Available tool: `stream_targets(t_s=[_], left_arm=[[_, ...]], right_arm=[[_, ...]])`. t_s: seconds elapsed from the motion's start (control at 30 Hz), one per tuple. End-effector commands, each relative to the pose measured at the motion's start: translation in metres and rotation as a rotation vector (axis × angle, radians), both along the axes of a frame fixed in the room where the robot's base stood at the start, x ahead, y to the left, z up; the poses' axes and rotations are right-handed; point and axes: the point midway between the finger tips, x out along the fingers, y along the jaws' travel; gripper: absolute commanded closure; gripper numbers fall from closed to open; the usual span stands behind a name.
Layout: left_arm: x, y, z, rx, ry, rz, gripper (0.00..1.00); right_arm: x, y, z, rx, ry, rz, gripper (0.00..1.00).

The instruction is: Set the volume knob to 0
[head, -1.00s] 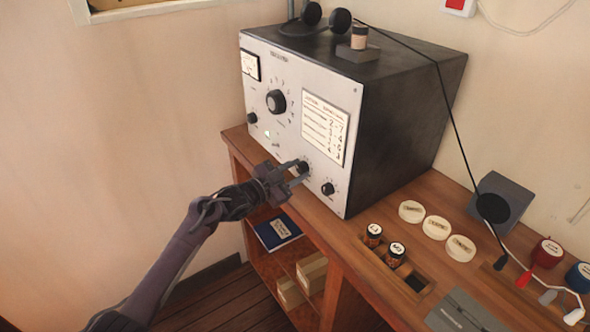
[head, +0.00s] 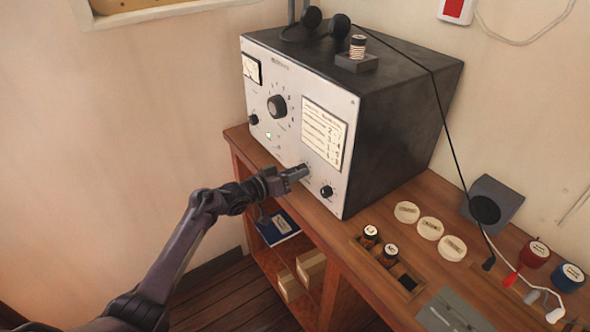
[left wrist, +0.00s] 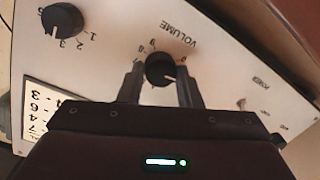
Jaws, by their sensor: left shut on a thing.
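The volume knob (left wrist: 158,68) is black and round, on the white front panel of a radio cabinet (head: 322,192). In the left wrist view, the printed word VOLUME appears upside down above it, with small numbers around it. My left gripper (head: 300,173) is shut on the volume knob, one finger on each side, as the left wrist view (left wrist: 160,85) shows. In the head view the gripper hides most of this knob. My right gripper is not in view.
Another small knob (head: 327,192) sits right of the gripper, and a larger dial (head: 277,106) is above left. The cabinet stands on a wooden desk (head: 345,228) with jars (head: 370,236), white discs (head: 430,228) and a cable (head: 455,150). Open space lies left of the desk.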

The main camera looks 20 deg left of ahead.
Motion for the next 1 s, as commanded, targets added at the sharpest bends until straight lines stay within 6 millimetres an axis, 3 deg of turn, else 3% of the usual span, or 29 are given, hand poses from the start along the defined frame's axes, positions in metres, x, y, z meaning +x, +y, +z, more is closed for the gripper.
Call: stream_targets(t_s=[0.5, 1.0], left_arm=[[0.002, 0.002, 0.002, -0.359, 0.277, 0.002, 0.91], [0.003, 0.003, 0.001, -0.520, 0.402, 0.003, 0.91]], right_arm=[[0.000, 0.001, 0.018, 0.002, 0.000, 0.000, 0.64], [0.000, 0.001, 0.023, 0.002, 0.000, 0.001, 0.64]])
